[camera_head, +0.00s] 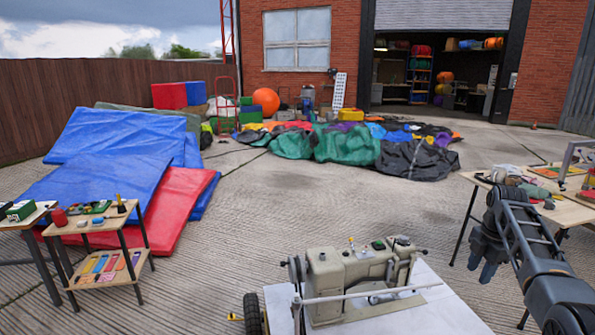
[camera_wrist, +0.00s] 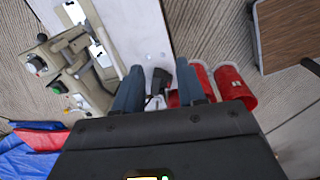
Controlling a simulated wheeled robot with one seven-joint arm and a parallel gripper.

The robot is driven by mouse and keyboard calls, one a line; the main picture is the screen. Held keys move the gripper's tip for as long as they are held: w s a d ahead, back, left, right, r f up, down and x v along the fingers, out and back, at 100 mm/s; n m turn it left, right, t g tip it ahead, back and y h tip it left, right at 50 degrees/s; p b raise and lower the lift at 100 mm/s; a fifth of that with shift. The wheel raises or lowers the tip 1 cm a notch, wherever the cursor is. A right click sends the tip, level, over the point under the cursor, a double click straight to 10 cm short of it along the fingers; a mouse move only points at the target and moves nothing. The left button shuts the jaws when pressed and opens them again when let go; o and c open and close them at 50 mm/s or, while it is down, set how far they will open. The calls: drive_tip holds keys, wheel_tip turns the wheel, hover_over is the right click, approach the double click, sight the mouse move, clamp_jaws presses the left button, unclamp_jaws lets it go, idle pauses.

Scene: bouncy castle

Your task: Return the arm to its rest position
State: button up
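My arm (camera_head: 535,255) reaches in from the lower right in the head view, bent, with my gripper (camera_head: 482,268) pointing down beside the right-hand table. In the wrist view my gripper (camera_wrist: 160,82) has its two dark blue fingers spread apart. A small black object (camera_wrist: 158,80) shows between them, seemingly lower down by the white board edge; I see no finger closed on it. The gripper looks empty.
A beige sewing machine (camera_head: 355,280) stands on a white board (camera_head: 430,312) in front. The right-hand table (camera_head: 565,212) is close to my arm. Red cylinders (camera_wrist: 233,88) show below the gripper. A small table (camera_head: 95,225) stands left; the middle concrete floor is clear.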

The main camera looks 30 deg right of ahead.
drive_tip(key=a+f+m+t+h, duration=0.1)
drive_tip(key=a+f+m+t, duration=0.1)
drive_tip(key=a+f, duration=0.8)
drive_tip(key=a+f+m+t+h, duration=0.1)
drive_tip(key=a+f+m+t, duration=0.1)
drive_tip(key=a+f, duration=0.85)
drive_tip(key=s+a+m+t, duration=0.15)
drive_tip(key=s+a, duration=0.45)
drive_tip(key=a, duration=0.6)
drive_tip(key=s+a+r+m+t, duration=0.2)
drive_tip(key=s+a+r+m, duration=0.15)
drive_tip(key=s+a, duration=0.45)
drive_tip(key=s+a+r+m+t, duration=0.2)
drive_tip(key=s+a+r, duration=0.35)
drive_tip(key=s, duration=0.35)
drive_tip(key=s+a+r+m+t+y, duration=0.1)
drive_tip(key=s+a+r+m+t, duration=0.1)
drive_tip(key=s+r, duration=0.65)
drive_tip(key=s+a+r+m+t+y, duration=0.1)
drive_tip(key=s+a+r+t, duration=0.2)
drive_tip(key=r, duration=1)
wheel_tip(320, 180, down, 9)
drive_tip(key=d+b, duration=0.1)
drive_tip(key=b, duration=0.7)
drive_tip(key=shift+s+f+g, duration=0.15)
drive_tip(key=shift+s+g, duration=0.15)
drive_tip(key=shift+g, duration=0.05)
